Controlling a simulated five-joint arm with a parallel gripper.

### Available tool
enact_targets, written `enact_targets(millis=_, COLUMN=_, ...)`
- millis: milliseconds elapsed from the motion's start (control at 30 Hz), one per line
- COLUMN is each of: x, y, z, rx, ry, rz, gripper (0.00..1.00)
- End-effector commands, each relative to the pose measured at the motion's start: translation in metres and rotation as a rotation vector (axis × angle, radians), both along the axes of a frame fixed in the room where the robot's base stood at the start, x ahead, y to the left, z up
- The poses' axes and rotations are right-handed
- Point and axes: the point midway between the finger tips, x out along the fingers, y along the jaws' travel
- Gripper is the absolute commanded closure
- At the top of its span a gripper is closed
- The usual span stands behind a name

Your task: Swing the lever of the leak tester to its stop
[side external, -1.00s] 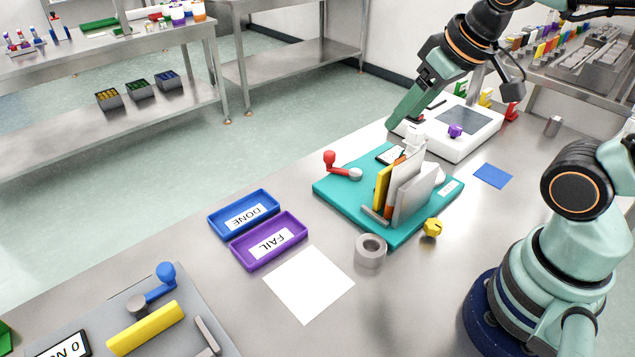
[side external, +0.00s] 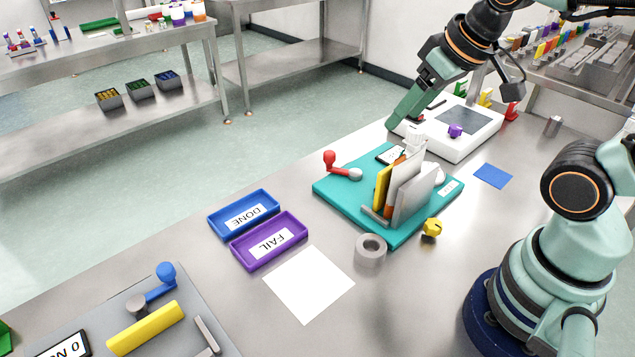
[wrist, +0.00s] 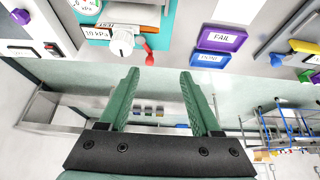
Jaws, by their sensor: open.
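The leak tester is a teal base (side external: 335,188) on the bench. Its red-knobbed lever (side external: 330,158) stands on the far left part of the base, with the arm pointing to a grey pivot. Yellow, orange and white upright panels stand on the base and hide part of it. In the wrist view the red lever (wrist: 149,55) shows beyond my fingertips, beside a white knob and a "10 kPa" display (wrist: 97,33). My gripper (wrist: 159,75) is open and empty. In the side view my gripper (side external: 400,116) hangs behind the tester, apart from the lever; only part of its fingers shows.
A white device with a purple knob (side external: 455,131) stands behind the tester. Blue DONE (side external: 222,232) and purple FAIL (side external: 245,262) trays lie to its left. Another fixture has a blue lever (side external: 166,273).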

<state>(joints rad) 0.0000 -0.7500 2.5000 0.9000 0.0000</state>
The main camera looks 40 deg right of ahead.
Motion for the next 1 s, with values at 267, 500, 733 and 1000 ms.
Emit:
enact_targets(millis=267, x=0.0, y=0.0, z=0.0, rx=0.0, ry=0.001, rz=0.0, gripper=0.35)
enact_targets(millis=500, x=0.022, y=-0.002, z=0.01, rx=-0.008, ry=0.06, rz=0.011, gripper=0.35)
enact_targets(millis=733, x=0.073, y=-0.007, z=0.016, rx=-0.023, ry=0.176, rz=0.04, gripper=0.35)
enact_targets(millis=1000, x=0.135, y=-0.015, z=-0.004, rx=-0.033, ry=0.312, rz=0.074, gripper=0.35)
